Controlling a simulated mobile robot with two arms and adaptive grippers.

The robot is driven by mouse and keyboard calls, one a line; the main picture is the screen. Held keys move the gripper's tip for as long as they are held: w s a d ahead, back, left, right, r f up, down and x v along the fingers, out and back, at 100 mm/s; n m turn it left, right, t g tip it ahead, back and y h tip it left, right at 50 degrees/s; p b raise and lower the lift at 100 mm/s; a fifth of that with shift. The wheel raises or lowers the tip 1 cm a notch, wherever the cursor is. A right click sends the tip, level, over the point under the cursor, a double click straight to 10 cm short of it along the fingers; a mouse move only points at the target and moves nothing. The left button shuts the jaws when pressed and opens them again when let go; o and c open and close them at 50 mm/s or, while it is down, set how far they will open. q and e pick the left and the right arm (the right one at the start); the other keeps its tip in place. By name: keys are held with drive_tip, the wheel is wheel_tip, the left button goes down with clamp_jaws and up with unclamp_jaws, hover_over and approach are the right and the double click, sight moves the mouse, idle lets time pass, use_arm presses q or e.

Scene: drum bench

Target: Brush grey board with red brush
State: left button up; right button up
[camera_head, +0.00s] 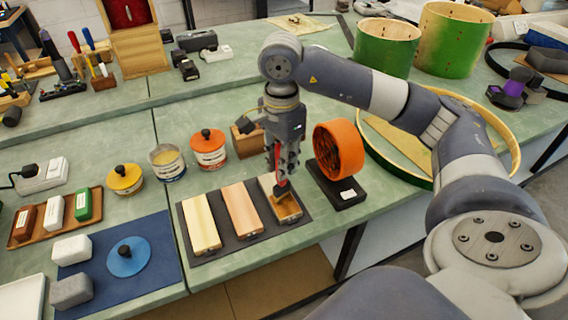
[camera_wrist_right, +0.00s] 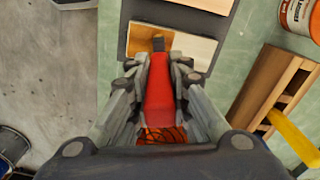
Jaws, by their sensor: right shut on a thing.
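My right gripper (camera_head: 283,170) is shut on the red brush (camera_wrist_right: 160,85), whose handle points down between the fingers. The bristle tip (camera_wrist_right: 158,43) is at the rightmost of three wooden boards (camera_head: 291,211) in the head view; I cannot tell whether it touches. In the wrist view this board is brown on one side (camera_wrist_right: 137,40) and pale on the other (camera_wrist_right: 192,49), with the tip near the boundary. No board looks plainly grey. A pale yellow board (camera_head: 200,222) and a pinkish board (camera_head: 241,209) lie beside it on a dark tray (camera_head: 222,245). My left gripper is not in view.
An orange-lidded tin (camera_head: 208,150), an open tin (camera_head: 167,162) and a wooden block (camera_head: 245,141) stand behind the boards. A blue mat (camera_head: 160,250) lies to the left.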

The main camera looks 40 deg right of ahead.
drive_tip(key=shift+w+d, duration=0.25)
drive_tip(key=shift+w, duration=0.9)
drive_tip(key=shift+w+d, duration=0.2)
drive_tip(key=shift+w, duration=0.45)
drive_tip(key=shift+w+d, duration=0.15)
drive_tip(key=shift+w, duration=0.65)
drive_tip(key=shift+w+d, duration=0.2)
drive_tip(key=shift+w, duration=0.45)
drive_tip(key=shift+w+d, duration=0.15)
drive_tip(key=shift+w, duration=0.5)
